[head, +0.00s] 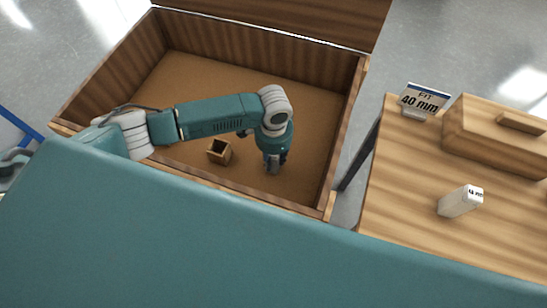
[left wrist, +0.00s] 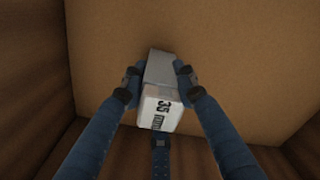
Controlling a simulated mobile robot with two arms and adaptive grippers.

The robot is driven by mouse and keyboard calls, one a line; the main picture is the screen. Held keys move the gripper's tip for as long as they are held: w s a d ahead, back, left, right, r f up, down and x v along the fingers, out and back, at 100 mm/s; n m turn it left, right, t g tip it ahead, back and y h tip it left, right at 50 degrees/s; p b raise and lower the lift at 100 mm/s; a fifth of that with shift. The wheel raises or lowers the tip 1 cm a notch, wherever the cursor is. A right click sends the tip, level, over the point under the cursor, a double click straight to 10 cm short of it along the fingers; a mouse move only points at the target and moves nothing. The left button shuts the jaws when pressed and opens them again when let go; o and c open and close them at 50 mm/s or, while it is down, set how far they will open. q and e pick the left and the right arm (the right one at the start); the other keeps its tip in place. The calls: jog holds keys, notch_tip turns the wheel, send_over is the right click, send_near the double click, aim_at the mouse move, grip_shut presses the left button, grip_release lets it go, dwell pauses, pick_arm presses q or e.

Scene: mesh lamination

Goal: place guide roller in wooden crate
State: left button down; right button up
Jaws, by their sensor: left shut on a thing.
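My left gripper reaches down inside the large wooden crate (head: 185,75), near its right side, in the head view (head: 273,163). In the left wrist view its fingers (left wrist: 158,85) are shut on the guide roller (left wrist: 160,92), a grey and white block with 35 printed on its white end. The brown crate floor lies behind the block; I cannot tell whether the block touches it. In the head view the block is mostly hidden by the gripper. My right gripper is not in view.
A small open wooden box (head: 219,151) sits on the crate floor left of the gripper. The crate's back floor is clear.

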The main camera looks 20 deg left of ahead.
pick_arm(q)
jog(key=shift+f, duration=0.1)
jog(key=c, duration=1.4)
grip_release()
jog(key=shift+o, duration=0.2)
notch_tip(320, 180, up, 12)
jog(key=shift+r, duration=0.15)
